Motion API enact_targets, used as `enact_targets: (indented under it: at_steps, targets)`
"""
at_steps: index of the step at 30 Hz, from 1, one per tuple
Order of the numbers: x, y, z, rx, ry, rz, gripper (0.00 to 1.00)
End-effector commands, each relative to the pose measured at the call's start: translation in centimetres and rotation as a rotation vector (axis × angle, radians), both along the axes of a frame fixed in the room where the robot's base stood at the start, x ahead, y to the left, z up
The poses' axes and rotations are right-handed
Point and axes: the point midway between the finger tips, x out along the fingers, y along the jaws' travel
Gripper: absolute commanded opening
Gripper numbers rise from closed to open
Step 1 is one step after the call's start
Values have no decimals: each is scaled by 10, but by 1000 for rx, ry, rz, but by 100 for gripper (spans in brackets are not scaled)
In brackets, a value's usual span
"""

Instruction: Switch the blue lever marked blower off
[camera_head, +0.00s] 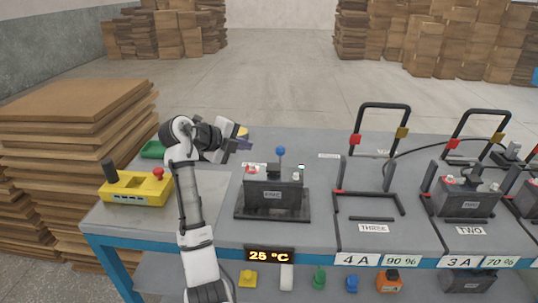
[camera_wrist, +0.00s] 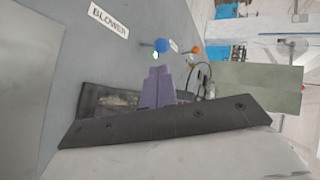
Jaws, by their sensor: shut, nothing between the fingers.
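The lever's blue ball (camera_head: 280,151) stands up on a short stem behind the dark battery in the head view. In the wrist view the blue ball (camera_wrist: 161,45) is just beyond my fingertips, apart from them in the picture. A white label reading BLOWER (camera_wrist: 108,20) lies on the grey top to its left there. My gripper (camera_head: 244,144) is left of the blue ball in the head view, pointing right. Its purple fingers (camera_wrist: 157,70) are shut together and empty. The lever's base and its on and off marks cannot be made out.
The dark battery (camera_head: 272,194) on a black tray stands in front of the lever. An orange ball (camera_wrist: 196,50) shows near the blue one. A yellow box (camera_head: 137,188) with a red button is at left. Black frames (camera_head: 383,107) stand at right.

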Motion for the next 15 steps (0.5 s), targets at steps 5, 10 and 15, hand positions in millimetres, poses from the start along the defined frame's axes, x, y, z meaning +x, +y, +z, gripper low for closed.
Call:
enact_targets:
  at_steps: [5, 10, 15]
  targets:
    - [-2, -5, -5, 22, 8, -45, 0]
    - [-2, -5, -5, 21, 7, -42, 0]
    - [2, -8, -7, 20, 8, -42, 0]
